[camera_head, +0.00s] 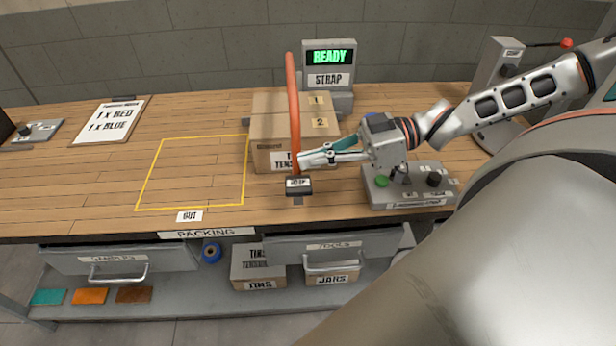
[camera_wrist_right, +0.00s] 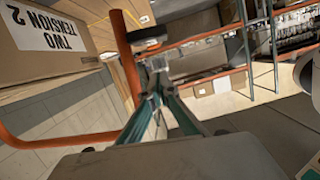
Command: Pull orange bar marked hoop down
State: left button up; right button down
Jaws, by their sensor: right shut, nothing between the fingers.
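The orange bar (camera_head: 294,110) is upright, slightly curved, in front of the cardboard boxes. Its lower end has a black block labelled HOOP (camera_head: 298,186) near the table's front edge. My right gripper (camera_head: 304,159) comes in from the right, its fingertips beside the bar's lower part, just above the block. It is shut with nothing between its fingers; I cannot tell whether it touches the bar. In the right wrist view the bar (camera_wrist_right: 125,58) rises left of the shut fingers (camera_wrist_right: 155,68), with the black block (camera_wrist_right: 147,36) just beyond the tips. My left gripper is not in view.
Stacked boxes (camera_head: 270,130) sit behind the bar. The strap machine's screen (camera_head: 330,57) reads READY. A grey button box (camera_head: 410,202) stands right, under my right arm. The yellow-outlined area (camera_head: 195,170) at left is empty. Drawers (camera_head: 125,258) are below the table.

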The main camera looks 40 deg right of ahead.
aim_at(308, 183)
jog(key=f, duration=0.1)
jog(key=a+f+b, duration=0.1)
jog(key=f, duration=0.1)
jog(key=shift+w, duration=0.1)
jog(key=shift+f, duration=0.6)
